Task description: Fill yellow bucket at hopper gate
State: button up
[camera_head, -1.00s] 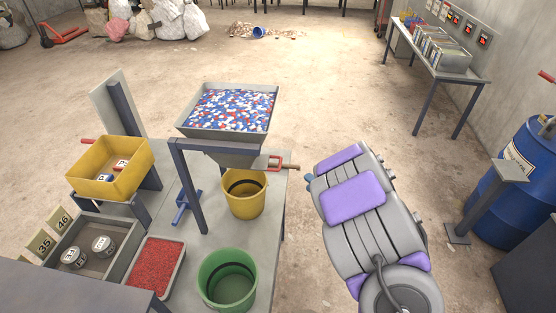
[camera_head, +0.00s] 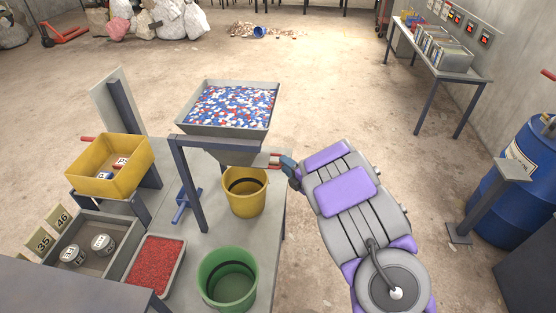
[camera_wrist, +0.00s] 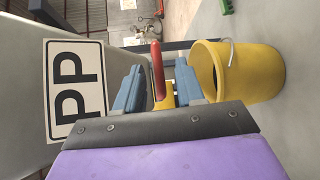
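The hopper (camera_head: 262,118) is full of blue, white and red flakes and stands on a frame over the bench. The yellow bucket (camera_head: 245,195) stands upright under its outlet; a dark band shows inside, and I see no flakes in it. It also shows at the right of the wrist view (camera_wrist: 252,72). The red gate handle (camera_head: 275,161) sticks out at the hopper's right side. My gripper (camera_head: 287,166) is at this handle. In the wrist view my gripper (camera_wrist: 160,87) is open, with the red handle (camera_wrist: 157,72) between its fingers and gaps beside it.
A green bucket (camera_head: 227,279) stands at the bench front beside a tray of red pellets (camera_head: 156,264). A yellow bin (camera_head: 109,170) is at the left. A blue drum (camera_head: 523,170) stands at the right. A "PP" label (camera_wrist: 76,88) is on the hopper.

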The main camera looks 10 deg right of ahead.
jog(key=shift+x, duration=2.65)
jog(key=shift+s, duration=0.1)
grip_shut()
jog(key=shift+f, duration=0.1)
